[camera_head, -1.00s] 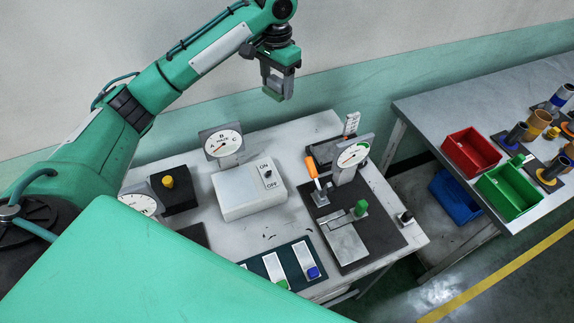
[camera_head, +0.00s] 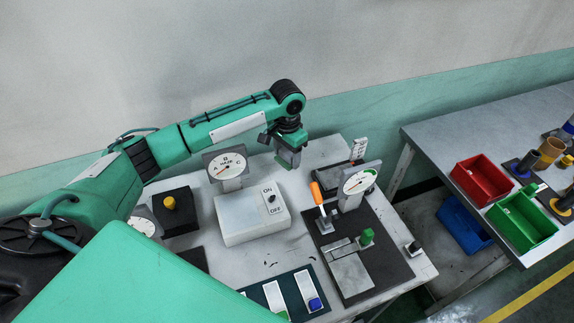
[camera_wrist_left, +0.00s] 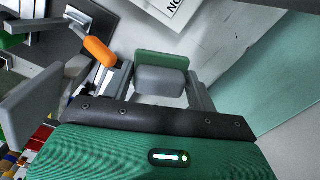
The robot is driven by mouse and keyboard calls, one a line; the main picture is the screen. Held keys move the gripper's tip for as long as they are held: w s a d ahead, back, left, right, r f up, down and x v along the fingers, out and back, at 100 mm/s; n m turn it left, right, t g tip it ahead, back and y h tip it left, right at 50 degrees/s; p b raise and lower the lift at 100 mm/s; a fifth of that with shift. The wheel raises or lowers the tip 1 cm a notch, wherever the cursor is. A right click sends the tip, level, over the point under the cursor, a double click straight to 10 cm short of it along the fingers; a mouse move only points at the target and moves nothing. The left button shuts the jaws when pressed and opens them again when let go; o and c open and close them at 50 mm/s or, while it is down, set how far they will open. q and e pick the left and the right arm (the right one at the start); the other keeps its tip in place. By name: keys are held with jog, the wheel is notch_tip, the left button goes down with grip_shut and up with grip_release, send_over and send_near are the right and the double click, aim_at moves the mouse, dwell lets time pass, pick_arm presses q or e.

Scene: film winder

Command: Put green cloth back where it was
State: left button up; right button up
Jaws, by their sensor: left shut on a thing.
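My left gripper (camera_head: 288,158) is shut on a small block with a green face, taken to be the green cloth (camera_head: 287,163). In the left wrist view the cloth (camera_wrist_left: 160,58) shows as a green strip with a grey part below it, between the two fingers. It is held above the back of the table, behind the white ON/OFF box (camera_head: 252,215). Another green piece (camera_head: 283,314) shows on the dark strip mat (camera_head: 289,290) at the front, beside a blue block (camera_head: 315,304). My right gripper is not in view.
Near the gripper stand the ABC dial (camera_head: 228,167) and an orange-handled lever (camera_head: 317,193) on a dark plate with a green knob (camera_head: 367,236). A black box with a yellow knob (camera_head: 169,203) is at left. Red (camera_head: 481,180) and green bins (camera_head: 521,222) stand on the right bench.

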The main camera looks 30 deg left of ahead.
aim_at(287, 152)
pick_arm(q)
notch_tip(287, 152, down, 6)
jog(key=p, duration=0.1)
jog(key=shift+f, duration=0.2)
jog(key=shift+f, duration=0.15)
jog(key=shift+f+p, duration=0.3)
jog(key=shift+f, duration=0.15)
jog(key=o, duration=0.9)
jog(key=shift+o, duration=0.2)
jog(key=shift+r, duration=0.1)
notch_tip(287, 152, up, 13)
jog(key=b, duration=0.3)
